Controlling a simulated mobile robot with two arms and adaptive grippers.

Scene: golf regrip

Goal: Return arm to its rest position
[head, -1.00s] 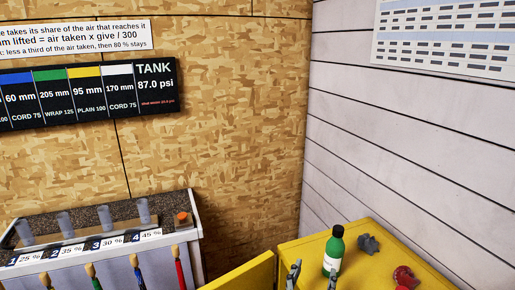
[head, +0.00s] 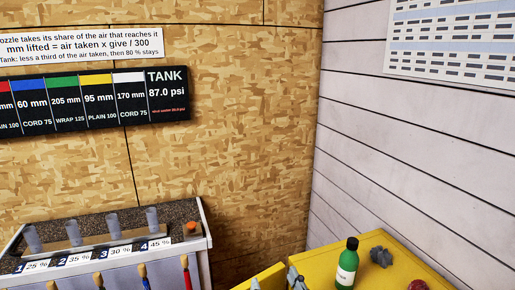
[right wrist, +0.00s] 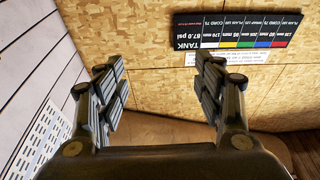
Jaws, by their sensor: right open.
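My right gripper (head: 276,282) shows only by its fingertips at the bottom edge of the head view, in front of the yellow cabinet top (head: 318,264). It is left of a green bottle (head: 346,266) with a white label and apart from it. In the right wrist view the two dark fingers (right wrist: 157,88) stand wide apart with nothing between them. That view is upside down and faces the chipboard wall. My left gripper is not in view.
A bench (head: 110,232) at the left holds several grey nozzles, an orange knob (head: 191,228) and several coloured sticks along its front. A grey lump (head: 381,257) and a red object (head: 417,285) lie on the yellow top. A black TANK board (head: 95,100) hangs on the wall.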

